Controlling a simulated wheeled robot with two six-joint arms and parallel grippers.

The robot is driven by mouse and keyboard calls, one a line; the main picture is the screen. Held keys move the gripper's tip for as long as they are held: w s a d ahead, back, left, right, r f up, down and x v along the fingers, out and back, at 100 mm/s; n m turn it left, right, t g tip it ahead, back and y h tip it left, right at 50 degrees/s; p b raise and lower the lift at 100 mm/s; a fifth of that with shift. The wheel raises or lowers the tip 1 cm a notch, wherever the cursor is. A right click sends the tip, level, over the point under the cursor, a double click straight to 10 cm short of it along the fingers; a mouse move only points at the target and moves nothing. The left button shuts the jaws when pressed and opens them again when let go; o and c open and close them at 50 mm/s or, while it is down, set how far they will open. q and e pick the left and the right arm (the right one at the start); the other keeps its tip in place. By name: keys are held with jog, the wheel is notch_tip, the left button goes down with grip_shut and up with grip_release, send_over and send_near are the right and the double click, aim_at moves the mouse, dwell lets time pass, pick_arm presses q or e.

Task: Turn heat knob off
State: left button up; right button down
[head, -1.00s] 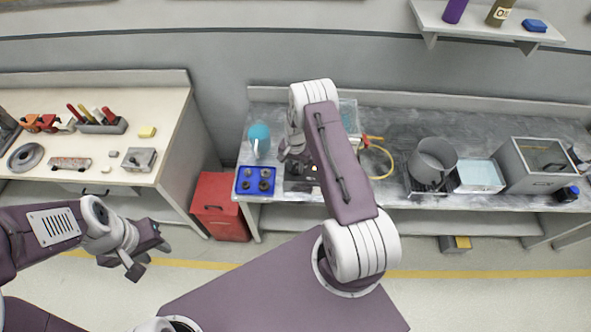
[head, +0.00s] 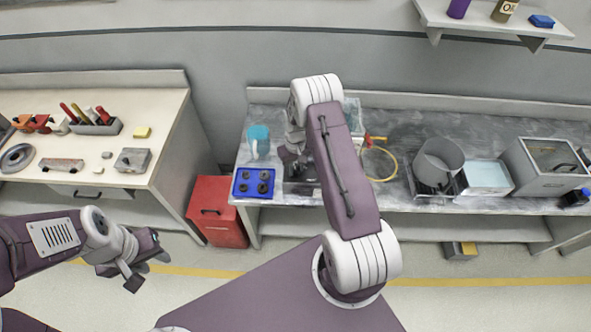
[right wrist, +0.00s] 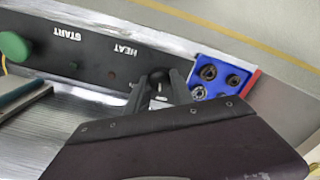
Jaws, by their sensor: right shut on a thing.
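In the right wrist view a dark control panel (right wrist: 85,60) carries the words START and HEAT, upside down. The heat knob (right wrist: 159,75) is a small black knob beside the HEAT label, mostly covered by fingers. My right gripper (right wrist: 165,86) is shut on this knob. A small dim red dot (right wrist: 111,74) sits by the label. In the head view my right gripper (head: 291,160) is at the bench, partly behind my own arm, and the knob cannot be made out. My left gripper (head: 148,270) is open and empty, above the floor at lower left.
A green button (right wrist: 14,46) is near START. A blue tray with several round dark parts (head: 254,195) lies beside the panel on the grey bench (head: 400,196). A teal cup (head: 259,142) stands behind it. A red cabinet (head: 217,212) stands between the benches.

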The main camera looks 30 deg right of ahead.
aim_at(295, 170)
jog(key=shift+w+r+n, duration=0.1)
jog(key=shift+w+n, duration=0.1)
jog(key=shift+n, duration=0.5)
jog(key=c, duration=1.1)
grip_release()
jog(key=shift+s, duration=0.1)
notch_tip(295, 170, up, 8)
jog(key=shift+r+b, duration=0.1)
jog(key=shift+b, duration=1.15)
jog(key=shift+r, duration=0.4)
